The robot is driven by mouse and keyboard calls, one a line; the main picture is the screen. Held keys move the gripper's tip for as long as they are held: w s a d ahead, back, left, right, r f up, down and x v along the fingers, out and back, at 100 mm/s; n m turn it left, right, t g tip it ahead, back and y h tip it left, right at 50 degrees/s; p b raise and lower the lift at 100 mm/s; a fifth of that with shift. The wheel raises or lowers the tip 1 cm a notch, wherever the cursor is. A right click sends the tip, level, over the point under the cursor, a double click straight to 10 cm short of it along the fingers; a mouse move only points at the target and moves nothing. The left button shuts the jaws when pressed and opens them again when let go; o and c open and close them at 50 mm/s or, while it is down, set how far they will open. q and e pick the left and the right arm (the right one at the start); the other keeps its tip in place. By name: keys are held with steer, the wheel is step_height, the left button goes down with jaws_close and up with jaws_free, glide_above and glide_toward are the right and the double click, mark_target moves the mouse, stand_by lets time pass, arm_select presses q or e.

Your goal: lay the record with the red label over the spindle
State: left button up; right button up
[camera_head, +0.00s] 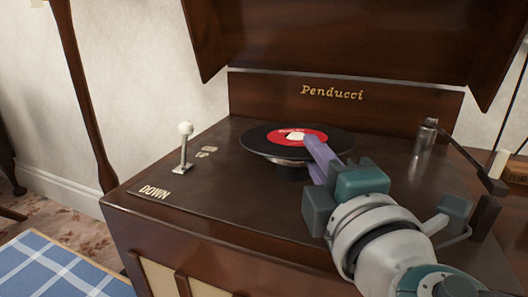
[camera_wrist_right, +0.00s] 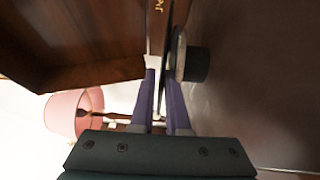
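The black record with the red label (camera_head: 259,139) lies about level over the turntable's small platter (camera_head: 281,160) in the head view. My right gripper (camera_head: 313,144) reaches in from the lower right, with its purple fingers at the record's near right side. In the right wrist view the record (camera_wrist_right: 167,45) shows edge-on as a thin dark line between my fingers (camera_wrist_right: 161,82), which look shut on it. The platter (camera_wrist_right: 195,63) is close beside it there. The spindle is hidden, and I cannot tell if the record touches the platter. My left gripper is out of view.
The record player's dark wooden top (camera_head: 230,185) carries a white-knobbed lever (camera_head: 185,148) on the left and a metal tonearm (camera_head: 462,150) on the right. The raised lid (camera_head: 350,35) hangs above. A blue checked cloth (camera_head: 50,270) is at lower left.

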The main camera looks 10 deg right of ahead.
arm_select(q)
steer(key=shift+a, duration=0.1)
arm_select(e)
steer(key=shift+s+f, duration=0.1)
steer(key=shift+f, duration=0.45)
steer(key=shift+s+r, duration=0.2)
steer(key=shift+s, duration=0.25)
steer(key=s, duration=0.5)
steer(key=s+p, duration=0.1)
steer(key=s, duration=0.1)
steer(key=shift+s+a, duration=0.3)
steer(key=shift+s, duration=0.05)
steer(key=shift+s+r, duration=0.2)
steer(key=shift+s, duration=0.2)
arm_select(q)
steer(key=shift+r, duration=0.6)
arm_select(e)
steer(key=shift+s, duration=0.2)
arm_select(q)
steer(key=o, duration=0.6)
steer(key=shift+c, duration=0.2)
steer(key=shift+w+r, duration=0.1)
